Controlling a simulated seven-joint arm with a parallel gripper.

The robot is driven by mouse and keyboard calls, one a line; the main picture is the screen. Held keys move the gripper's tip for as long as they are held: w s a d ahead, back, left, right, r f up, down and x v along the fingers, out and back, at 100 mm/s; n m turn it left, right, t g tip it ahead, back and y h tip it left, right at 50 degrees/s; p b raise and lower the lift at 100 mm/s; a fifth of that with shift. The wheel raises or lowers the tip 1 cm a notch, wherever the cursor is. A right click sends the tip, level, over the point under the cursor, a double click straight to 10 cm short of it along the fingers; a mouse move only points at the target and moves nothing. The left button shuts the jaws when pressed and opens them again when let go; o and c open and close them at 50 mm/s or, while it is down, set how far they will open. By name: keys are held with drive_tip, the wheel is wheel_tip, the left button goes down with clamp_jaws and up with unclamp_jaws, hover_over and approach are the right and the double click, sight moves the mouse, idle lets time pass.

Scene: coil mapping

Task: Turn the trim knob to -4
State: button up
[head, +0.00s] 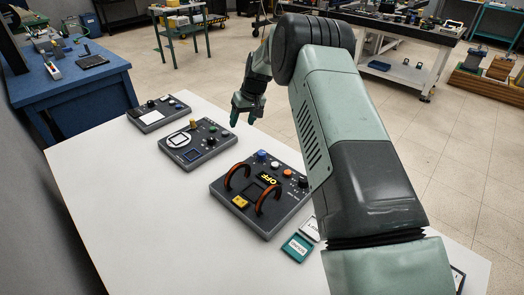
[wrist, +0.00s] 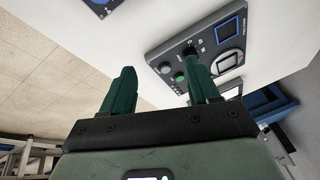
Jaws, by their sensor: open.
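Three dark control panels stand in a row on the white table. The near panel (head: 262,197) has a lit OFF display, two brown arched handles and several small knobs. The middle panel (head: 197,146) has a white-framed round part, a dark screen and several knobs. The far panel (head: 158,114) has a white screen. I cannot read which knob is trim. My gripper (head: 244,117) is open and empty, in the air near the middle panel's right side. In the wrist view, its green fingers (wrist: 157,80) are apart, and the right finger partly hides a panel with a green knob (wrist: 179,77).
The white table (head: 120,220) has free room left of the panels. Teal and white cards (head: 297,247) lie beside the near panel. My arm covers the table's right side. A blue table (head: 70,80) stands at the back left.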

sight(262, 152)
drive_tip(key=s+d+n+g+h, duration=0.1)
drive_tip(key=s+d+g+h, duration=0.1)
drive_tip(key=s+d+h, duration=0.3)
drive_tip(key=shift+y, duration=0.8)
drive_tip(key=f, duration=0.7)
drive_tip(key=w+d+f, duration=0.1)
drive_tip(key=f, duration=0.2)
drive_tip(key=shift+w+d+f, duration=0.1)
drive_tip(key=shift+f, duration=0.3)
drive_tip(key=c, duration=1)
drive_tip(key=shift+m, duration=0.7)
drive_tip(key=shift+c, duration=0.2)
drive_tip(key=o, duration=1)
